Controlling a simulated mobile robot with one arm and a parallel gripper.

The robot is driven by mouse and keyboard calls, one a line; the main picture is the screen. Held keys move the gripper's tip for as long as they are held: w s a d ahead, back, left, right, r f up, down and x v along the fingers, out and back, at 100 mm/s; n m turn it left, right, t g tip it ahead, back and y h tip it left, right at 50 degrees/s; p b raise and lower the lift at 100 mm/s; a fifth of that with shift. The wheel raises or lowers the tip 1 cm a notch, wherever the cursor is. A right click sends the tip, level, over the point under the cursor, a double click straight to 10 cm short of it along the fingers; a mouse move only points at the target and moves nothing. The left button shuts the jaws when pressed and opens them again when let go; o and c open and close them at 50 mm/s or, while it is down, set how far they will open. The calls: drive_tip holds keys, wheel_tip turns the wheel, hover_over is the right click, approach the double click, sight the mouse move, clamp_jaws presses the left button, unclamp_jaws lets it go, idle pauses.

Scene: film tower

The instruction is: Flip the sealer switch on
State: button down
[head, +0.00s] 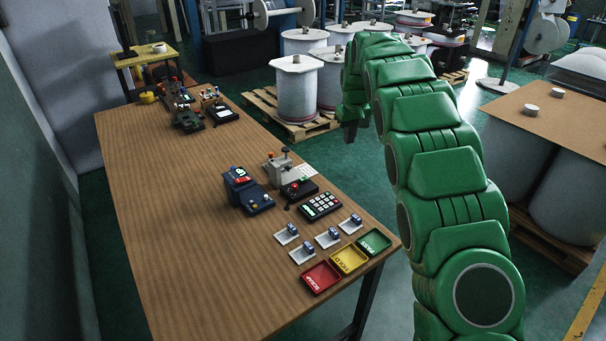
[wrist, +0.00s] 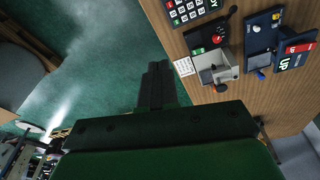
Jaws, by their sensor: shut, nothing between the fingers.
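My gripper (head: 350,132) hangs off the right side of the bench, over the green floor, apart from everything on it. In the wrist view its dark fingers (wrist: 158,80) are together with nothing between them. No device is clearly labelled as the sealer. A grey press-like unit (head: 278,167) with a black control box (head: 299,187) bearing a red knob stands mid-bench; the wrist view also shows the grey unit (wrist: 215,70) and the black box (wrist: 207,38) with a dark lever. A blue unit (head: 245,190) stands left of it. I cannot tell any switch's position.
A keypad (head: 320,205), several small parts on white pads and red (head: 321,277), yellow (head: 348,259) and green (head: 374,242) trays occupy the bench's near end. More devices (head: 220,108) stand at its far end. White drums (head: 296,90) on a pallet stand behind my arm.

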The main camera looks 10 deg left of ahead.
drive_tip(key=w+a+f+n+y, duration=0.2)
drive_tip(key=w+a+f, duration=0.4)
drive_tip(key=a, duration=0.6)
drive_tip(key=shift+a+f+n, duration=0.4)
drive_tip(key=shift+f+n, duration=0.1)
drive_tip(key=shift+f, duration=0.9)
drive_tip(key=shift+f, duration=0.1)
hover_over(301, 179)
drive_tip(key=d, duration=0.1)
drive_tip(key=shift+f, duration=4.75)
drive_tip(key=shift+s+a+f, duration=0.1)
drive_tip(key=shift+s+f, duration=0.1)
drive_tip(key=shift+f, duration=1.75)
